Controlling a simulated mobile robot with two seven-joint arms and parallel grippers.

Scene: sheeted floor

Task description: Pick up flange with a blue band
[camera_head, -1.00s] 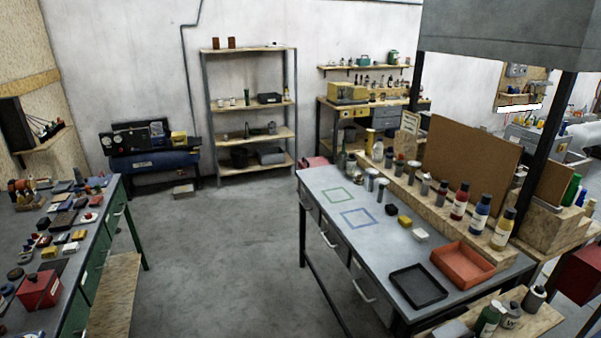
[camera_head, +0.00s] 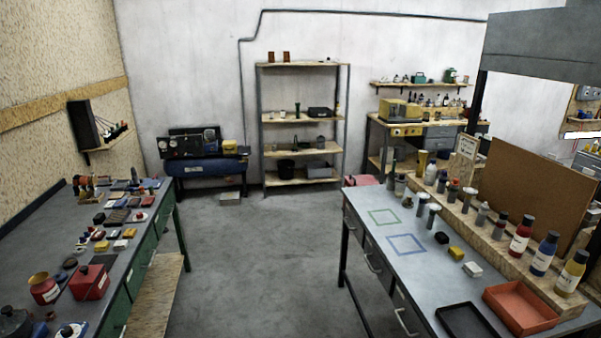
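Several small grey pieces with wide tops stand on the grey workbench (camera_head: 383,262) at the right. One grey flanged piece (camera_head: 421,204) stands beside the green square outline, and another flanged piece (camera_head: 432,215) stands just in front of it. I cannot make out a blue band on either at this size. A blue square outline (camera_head: 406,245) and a green square outline (camera_head: 384,217) are marked on the bench top. Neither of my grippers is in view.
A black tray (camera_head: 466,323) and a red tray (camera_head: 521,290) lie at the bench's near end. Bottles line its right ledge. A cluttered green-drawered bench (camera_head: 148,243) stands at the left. The grey floor (camera_head: 262,262) between the benches is clear.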

